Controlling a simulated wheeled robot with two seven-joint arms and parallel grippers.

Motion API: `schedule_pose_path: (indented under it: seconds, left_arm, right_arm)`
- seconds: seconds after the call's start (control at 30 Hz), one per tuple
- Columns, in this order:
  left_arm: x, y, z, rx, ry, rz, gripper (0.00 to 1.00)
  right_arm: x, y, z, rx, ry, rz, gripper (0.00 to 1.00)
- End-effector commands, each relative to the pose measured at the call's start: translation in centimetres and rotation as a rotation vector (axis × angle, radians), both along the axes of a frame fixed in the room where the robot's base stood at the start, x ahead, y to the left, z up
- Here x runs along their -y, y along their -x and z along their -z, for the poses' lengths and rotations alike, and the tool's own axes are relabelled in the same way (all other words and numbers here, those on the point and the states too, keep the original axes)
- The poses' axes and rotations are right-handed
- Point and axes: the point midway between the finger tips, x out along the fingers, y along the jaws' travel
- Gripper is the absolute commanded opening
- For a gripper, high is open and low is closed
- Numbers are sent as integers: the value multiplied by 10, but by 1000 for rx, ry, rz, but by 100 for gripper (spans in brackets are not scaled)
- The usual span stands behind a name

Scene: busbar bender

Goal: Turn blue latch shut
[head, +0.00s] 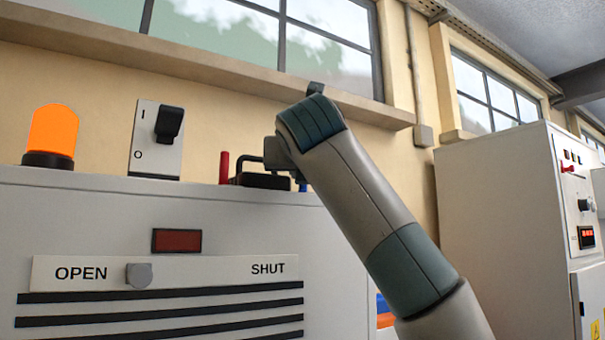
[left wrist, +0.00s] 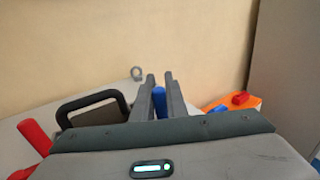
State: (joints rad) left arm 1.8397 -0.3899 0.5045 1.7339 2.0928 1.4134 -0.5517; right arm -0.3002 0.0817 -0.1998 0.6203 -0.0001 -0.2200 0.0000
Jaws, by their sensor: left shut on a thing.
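The blue latch (left wrist: 159,104) stands between the two fingers of my left gripper (left wrist: 160,80) in the left wrist view. The fingers are shut on it, and they hide most of it. In the head view only a small blue bit of the latch (head: 303,187) shows on top of the white cabinet, below my wrist. My arm there hides the fingers. The latch's exact turn angle cannot be told. My right gripper is in neither view.
A black handle (left wrist: 95,102) and a red post (left wrist: 34,136) stand left of my gripper. The white cabinet (head: 200,222) carries an orange lamp (head: 52,132), a black switch (head: 169,122) and an OPEN–SHUT plate with its grey knob (head: 138,275) nearer OPEN. An orange block (left wrist: 247,101) lies right.

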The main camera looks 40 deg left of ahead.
Motion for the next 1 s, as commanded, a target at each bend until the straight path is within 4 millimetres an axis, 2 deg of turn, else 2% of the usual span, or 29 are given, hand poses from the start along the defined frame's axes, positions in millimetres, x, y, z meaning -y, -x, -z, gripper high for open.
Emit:
schedule_pose_path:
  seconds: [0.07, 0.1, 0.17, 0.67, 0.87, 1.0]
  left_arm:
    - [0, 0, -2, 2, -2, -1, 0]
    - [0, 0, -2, 2, -2, -1, 17]
    - [0, 0, -2, 2, -2, -1, 31]
    - [5, 6, 1, 1, -1, -1, 31]
    - [19, 24, 3, 3, -1, -1, 31]
    - [34, 44, 3, 4, -3, -2, 31]
  right_arm:
    - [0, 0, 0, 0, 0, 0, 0]
    - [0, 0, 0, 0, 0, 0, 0]
    - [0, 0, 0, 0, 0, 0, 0]
    - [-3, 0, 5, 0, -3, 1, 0]
    - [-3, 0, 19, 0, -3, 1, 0]
    - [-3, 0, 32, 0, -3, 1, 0]
